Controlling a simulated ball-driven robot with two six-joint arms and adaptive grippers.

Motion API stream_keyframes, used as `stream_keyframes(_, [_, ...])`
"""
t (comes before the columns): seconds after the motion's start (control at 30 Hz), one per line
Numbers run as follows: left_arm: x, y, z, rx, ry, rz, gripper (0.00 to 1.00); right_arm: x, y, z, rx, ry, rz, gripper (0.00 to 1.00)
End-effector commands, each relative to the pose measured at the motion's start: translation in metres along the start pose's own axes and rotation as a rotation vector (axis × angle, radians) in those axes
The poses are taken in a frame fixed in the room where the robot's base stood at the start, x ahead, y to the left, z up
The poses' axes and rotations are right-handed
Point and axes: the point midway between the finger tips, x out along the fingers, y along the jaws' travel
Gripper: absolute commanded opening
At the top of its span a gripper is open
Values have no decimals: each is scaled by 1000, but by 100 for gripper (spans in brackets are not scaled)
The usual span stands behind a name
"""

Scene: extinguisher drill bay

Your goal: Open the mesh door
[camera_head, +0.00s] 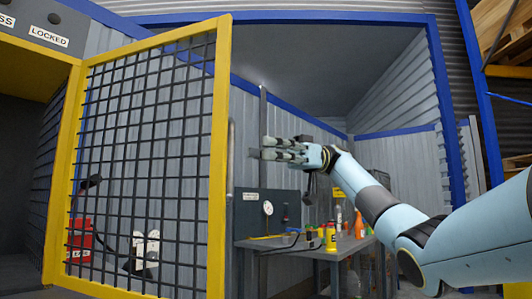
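The mesh door (219,160) has a yellow frame and a black wire grid. It fills the left half of the view and stands at an angle to the bay's blue-edged opening, with a wide gap to its right. Its left side is by a yellow post. My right gripper (268,149) is right of the door's free edge, apart from it in the picture, fingers pointing left. Two fingers show with a small gap and nothing clearly between them; how far they are spread is unclear. My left gripper is not in view.
A workbench (300,243) with bottles, including a yellow one (331,237), stands inside the bay. A red object (80,240) and a white fixture (146,248) show through the mesh. A grey upright bar (263,105) stands behind my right gripper. Blue posts frame the right side.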

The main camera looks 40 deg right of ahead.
Motion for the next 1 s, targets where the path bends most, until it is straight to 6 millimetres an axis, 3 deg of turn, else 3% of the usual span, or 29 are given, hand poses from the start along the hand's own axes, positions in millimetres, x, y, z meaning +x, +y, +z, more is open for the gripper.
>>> stream_keyframes(0.17, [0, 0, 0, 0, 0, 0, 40, -6, 0, 0, 0, 0, 1, 36])
stream_keyframes(0.6, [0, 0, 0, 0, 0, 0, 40, -70, 0, 0, 1, 3, 5, 36])
stream_keyframes(0.9, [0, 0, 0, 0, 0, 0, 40, -74, -1, 1, 0, 2, 5, 36])
stream_keyframes(1.0, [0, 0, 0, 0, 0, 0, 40, -73, 2, 4, 12, 2, 10, 26])
